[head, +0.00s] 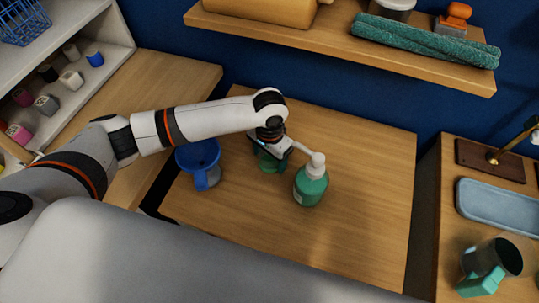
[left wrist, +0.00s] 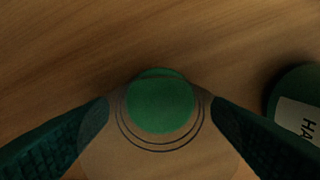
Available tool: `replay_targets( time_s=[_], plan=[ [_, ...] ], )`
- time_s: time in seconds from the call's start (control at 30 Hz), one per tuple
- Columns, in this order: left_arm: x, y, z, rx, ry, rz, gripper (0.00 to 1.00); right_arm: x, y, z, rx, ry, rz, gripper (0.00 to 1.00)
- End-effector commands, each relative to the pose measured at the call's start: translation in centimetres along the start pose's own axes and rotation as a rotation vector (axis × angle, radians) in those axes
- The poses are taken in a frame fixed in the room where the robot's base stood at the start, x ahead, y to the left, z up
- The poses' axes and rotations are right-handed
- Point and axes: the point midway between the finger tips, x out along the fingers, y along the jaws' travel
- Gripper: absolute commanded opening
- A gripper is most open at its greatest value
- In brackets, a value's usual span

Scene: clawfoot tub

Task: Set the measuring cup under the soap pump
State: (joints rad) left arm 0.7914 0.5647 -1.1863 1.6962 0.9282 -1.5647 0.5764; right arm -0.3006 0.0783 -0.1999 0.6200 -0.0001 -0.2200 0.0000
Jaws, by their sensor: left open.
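The soap pump (head: 311,187) is a green bottle with a white pump head. It stands upright on the wooden table, its spout pointing left toward my left gripper (head: 270,160). In the left wrist view the bottle (left wrist: 299,108) shows partly at the right edge, with a label. A clear round cup with a green disc in it (left wrist: 160,105), apparently the measuring cup, lies between the spread fingers of my left gripper (left wrist: 160,130). I cannot tell whether the fingers touch it. In the head view the arm and gripper mostly hide it. My right gripper is not in view.
A blue handled vessel (head: 198,158) stands left of the gripper, under the arm. The wooden table (head: 370,185) is clear right of the pump. A shelf (head: 350,45) with a teal towel hangs behind. A side surface at right holds a blue tray (head: 495,207) and a dark cup (head: 495,257).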

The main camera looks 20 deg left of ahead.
Motion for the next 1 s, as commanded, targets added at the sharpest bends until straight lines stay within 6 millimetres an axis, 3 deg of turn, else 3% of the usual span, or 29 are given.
replay_targets(
  time_s=[0.17, 0.4, 0.6, 1.0],
  plan=[
    [-2.4, 0.0, 0.1, 0.001, -0.005, 0.000, 0.73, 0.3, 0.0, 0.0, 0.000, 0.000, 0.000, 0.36],
    [-7.7, 0.0, 0.1, 0.002, -0.005, 0.000, 0.73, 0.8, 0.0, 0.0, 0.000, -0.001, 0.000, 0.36],
    [-10.8, 0.0, 0.1, 0.000, -0.003, 0.000, 0.73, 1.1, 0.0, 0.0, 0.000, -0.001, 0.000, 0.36],
    [-12.1, 0.0, 0.1, -0.001, -0.001, -0.001, 0.73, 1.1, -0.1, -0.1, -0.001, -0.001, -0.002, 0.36]
  ],
)
